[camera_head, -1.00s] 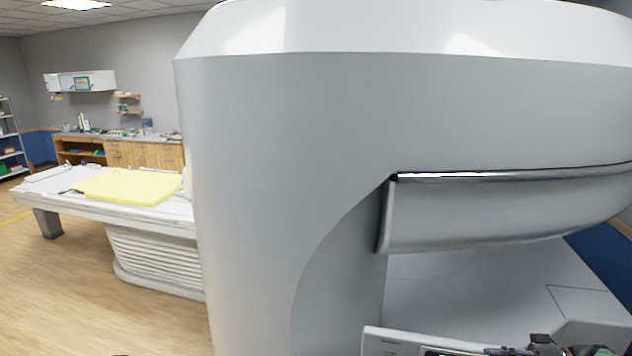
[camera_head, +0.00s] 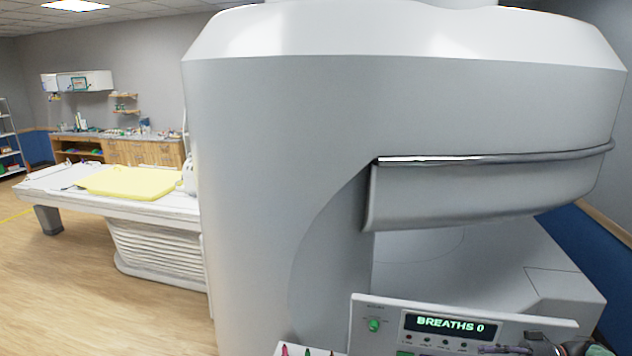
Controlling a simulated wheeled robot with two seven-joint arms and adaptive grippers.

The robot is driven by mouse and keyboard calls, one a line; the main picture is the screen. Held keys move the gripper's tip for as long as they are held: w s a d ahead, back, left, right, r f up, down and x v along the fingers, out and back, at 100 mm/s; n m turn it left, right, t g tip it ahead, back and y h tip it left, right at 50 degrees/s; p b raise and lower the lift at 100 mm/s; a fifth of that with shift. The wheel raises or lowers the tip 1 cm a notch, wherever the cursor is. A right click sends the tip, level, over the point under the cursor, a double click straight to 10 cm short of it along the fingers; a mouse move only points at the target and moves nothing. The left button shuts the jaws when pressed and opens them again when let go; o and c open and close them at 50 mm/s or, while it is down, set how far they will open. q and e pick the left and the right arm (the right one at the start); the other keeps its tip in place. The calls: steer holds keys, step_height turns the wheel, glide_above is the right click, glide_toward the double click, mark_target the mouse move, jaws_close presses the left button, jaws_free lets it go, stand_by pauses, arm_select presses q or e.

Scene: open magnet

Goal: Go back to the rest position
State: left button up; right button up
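Neither of my grippers can be made out in the head view. The big white open magnet (camera_head: 270,190) fills the middle and right, with its rounded upper part overhanging on a thick side column. The lower part (camera_head: 470,250) shows under the overhang. A control panel (camera_head: 390,340) stands in front of it at the bottom, with a green knob (camera_head: 374,325) and a lit display (camera_head: 450,325) reading "BREATHS 0". Small dark and greenish shapes at the bottom right edge are cut off and cannot be told clearly.
A white patient table (camera_head: 160,255) with a yellow pad (camera_head: 130,182) stands at the left. Wooden cabinets (camera_head: 145,152) and a shelf rack (camera_head: 8,145) are behind it. Wooden floor (camera_head: 65,290) is clear at the lower left. Pen-like items (camera_head: 307,351) show at the bottom edge.

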steer(key=s+a+f+m+g+h, duration=0.25)
steer(key=a+f, duration=0.55)
steer(key=f, duration=0.5)
steer(key=s+a+f+m+g+h, duration=0.1)
steer(key=a+f+m+h, duration=0.2)
steer(key=a+f, duration=0.8)
steer(key=s+a+f+g+h, duration=0.35)
steer(key=s+a+f, duration=0.35)
steer(key=s+f, duration=0.45)
steer(key=s+a+n+t+h, duration=0.2)
steer(key=s+a+h, duration=0.1)
steer(key=s+a, duration=0.65)
step_height(320, 180, down, 33)
steer(key=n+b, duration=0.1)
steer(key=b, duration=3.3)
steer(key=shift+w+d+f+t, duration=0.15)
steer(key=shift+w+t, duration=0.25)
